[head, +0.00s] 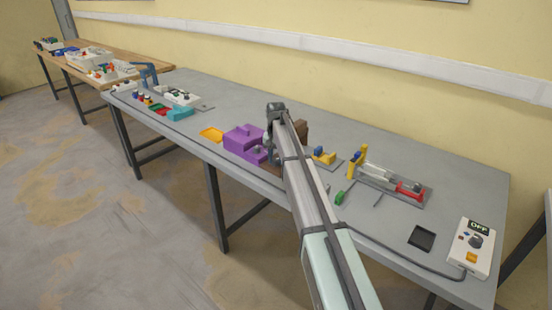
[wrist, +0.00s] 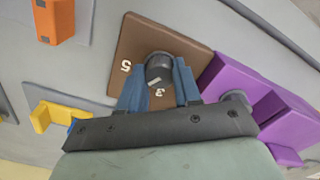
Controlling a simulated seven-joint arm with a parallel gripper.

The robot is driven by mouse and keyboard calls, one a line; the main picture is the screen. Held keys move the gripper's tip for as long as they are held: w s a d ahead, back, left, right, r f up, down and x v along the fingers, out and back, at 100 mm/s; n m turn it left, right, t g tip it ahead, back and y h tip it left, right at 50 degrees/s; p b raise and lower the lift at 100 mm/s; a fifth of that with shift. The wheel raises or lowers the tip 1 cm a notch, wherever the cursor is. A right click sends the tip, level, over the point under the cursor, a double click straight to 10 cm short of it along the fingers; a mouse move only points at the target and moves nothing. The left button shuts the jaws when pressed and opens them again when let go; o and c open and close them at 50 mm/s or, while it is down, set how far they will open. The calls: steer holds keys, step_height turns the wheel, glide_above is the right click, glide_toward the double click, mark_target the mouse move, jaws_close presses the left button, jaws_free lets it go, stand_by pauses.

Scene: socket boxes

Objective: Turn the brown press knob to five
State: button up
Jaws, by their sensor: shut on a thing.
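The brown press (wrist: 128,42) shows in the wrist view as a brown face with a white 5 at left and a white 3 below the knob. Its dark grey knob (wrist: 159,62) carries a short pale mark on the side near the 3. My gripper (wrist: 158,84) is shut on the knob, one blue finger on each side. In the head view my arm covers most of the brown press (head: 301,127), and the knob and fingers are hidden.
A purple block (wrist: 228,78) stands close to the right of the brown press in the wrist view. A yellow part (wrist: 62,113) and an orange part (wrist: 54,20) lie to its left. In the head view, a white box marked OFF (head: 476,247) sits at the table's right end.

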mark_target(276, 159)
steer(key=m, duration=0.6)
steer(key=shift+m, duration=0.3)
stand_by(0.5)
steer(key=o, duration=1.1)
steer(key=shift+c, duration=0.2)
step_height(276, 159, up, 14)
steer(key=shift+f, duration=0.15)
